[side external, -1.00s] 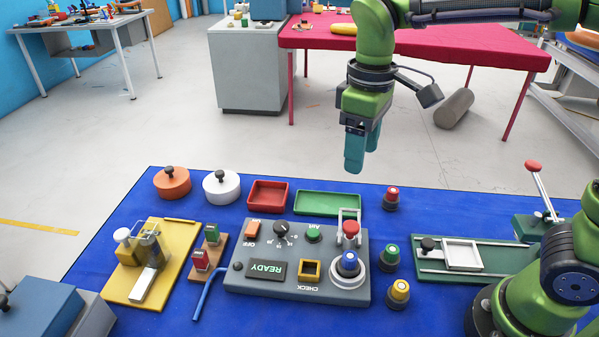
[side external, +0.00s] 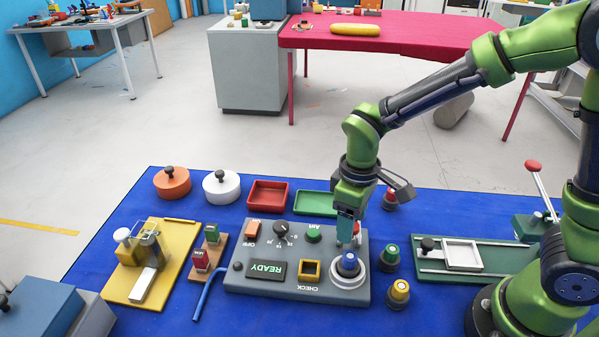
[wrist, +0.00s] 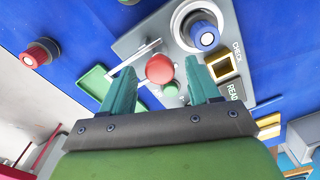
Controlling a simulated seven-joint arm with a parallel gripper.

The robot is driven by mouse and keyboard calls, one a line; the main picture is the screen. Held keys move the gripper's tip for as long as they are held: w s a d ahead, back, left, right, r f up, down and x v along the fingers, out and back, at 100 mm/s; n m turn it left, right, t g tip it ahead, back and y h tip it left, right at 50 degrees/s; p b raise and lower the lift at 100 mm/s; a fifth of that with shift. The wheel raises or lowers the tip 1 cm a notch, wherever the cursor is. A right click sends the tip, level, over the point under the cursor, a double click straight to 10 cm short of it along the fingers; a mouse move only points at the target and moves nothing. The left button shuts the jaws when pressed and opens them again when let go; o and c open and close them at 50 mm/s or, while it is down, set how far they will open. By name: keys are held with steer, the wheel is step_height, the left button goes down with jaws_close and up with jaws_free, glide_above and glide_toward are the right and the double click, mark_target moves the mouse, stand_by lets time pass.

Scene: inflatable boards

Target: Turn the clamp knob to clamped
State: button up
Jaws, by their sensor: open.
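A grey control panel (side external: 240,285) stands on the blue mat. At its right end are a blue knob (side external: 348,264) on a grey round base and a red mushroom button (side external: 357,230). The blue knob also shows in the wrist view (wrist: 203,34). No label reading clamp is legible, so I cannot tell which control is the clamp knob. My gripper (side external: 346,240) points down over the panel's right end. In the wrist view my gripper (wrist: 157,68) is open, with the red button (wrist: 160,69) seen between its fingers. I cannot tell whether they touch it.
A raised wire guard (wrist: 134,58) stands beside the red button. Red (side external: 390,199), green (side external: 390,255) and yellow (side external: 398,291) knobs stand right of the panel. A green tray (side external: 312,200) lies behind it. A blue bent rod (side external: 206,294) lies at its left.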

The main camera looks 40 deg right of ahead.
steer(key=shift+f, duration=0.2)
steer(key=shift+c, duration=0.2)
steer(key=c, duration=1)
